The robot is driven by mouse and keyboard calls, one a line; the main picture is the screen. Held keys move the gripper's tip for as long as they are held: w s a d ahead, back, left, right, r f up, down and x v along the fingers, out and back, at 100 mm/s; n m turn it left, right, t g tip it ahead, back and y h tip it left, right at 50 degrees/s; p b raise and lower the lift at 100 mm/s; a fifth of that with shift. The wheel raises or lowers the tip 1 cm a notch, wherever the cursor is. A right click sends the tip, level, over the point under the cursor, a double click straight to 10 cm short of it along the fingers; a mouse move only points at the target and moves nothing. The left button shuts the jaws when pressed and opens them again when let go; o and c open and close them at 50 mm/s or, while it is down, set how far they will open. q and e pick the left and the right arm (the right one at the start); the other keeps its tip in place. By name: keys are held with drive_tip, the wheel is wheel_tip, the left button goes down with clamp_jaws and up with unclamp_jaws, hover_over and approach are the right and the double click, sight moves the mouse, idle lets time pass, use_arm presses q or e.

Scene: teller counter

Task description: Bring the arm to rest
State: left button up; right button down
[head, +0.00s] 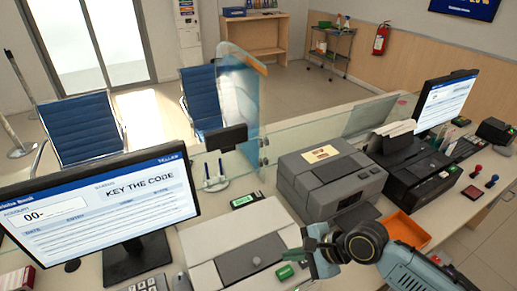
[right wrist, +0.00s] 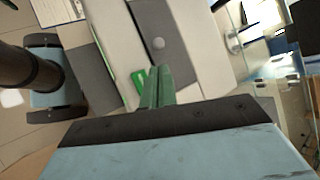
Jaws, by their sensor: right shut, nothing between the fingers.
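My right gripper (head: 308,243) is above the counter, in front of the grey boxy machine (head: 330,173) and to the right of the flat white-and-grey unit (head: 200,248). In the right wrist view its green fingers (right wrist: 160,88) are together with nothing between them. Past the fingertips lie a small green item (right wrist: 138,80) and the grey panel with a round knob (right wrist: 158,43). The fingers appear apart from both, though their exact height is hard to tell.
A monitor (head: 100,208) reading "KEY THE CODE" stands at left, and a second monitor (head: 446,102) at right. An orange tray (head: 405,229) lies beside my right arm. A black printer (head: 415,175) stands behind it. A glass screen (head: 320,132) borders the counter's far side.

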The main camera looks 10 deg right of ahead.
drive_tip(key=s+f+n+h, duration=0.1)
drive_tip(key=s+n+h, duration=0.2)
drive_tip(key=s+n, duration=0.6)
drive_tip(key=s+d+n+g+h, duration=0.1)
drive_tip(key=s+d+n+h, duration=0.4)
drive_tip(key=s+d+n, duration=0.4)
wheel_tip(320, 180, down, 34)
drive_tip(key=s+m+g+b, duration=0.1)
drive_tip(key=s+b, duration=0.2)
drive_tip(key=b, duration=0.7)
drive_tip(key=s+d+f+b, duration=0.1)
drive_tip(key=s+f+b, duration=0.3)
drive_tip(key=s+f, duration=0.4)
drive_tip(key=s+d+f+g+b, duration=0.1)
drive_tip(key=s+f+b, duration=0.3)
drive_tip(key=s+f, duration=0.4)
wheel_tip(320, 180, down, 7)
drive_tip(key=shift+d+r, duration=0.1)
drive_tip(key=shift+d, duration=0.45)
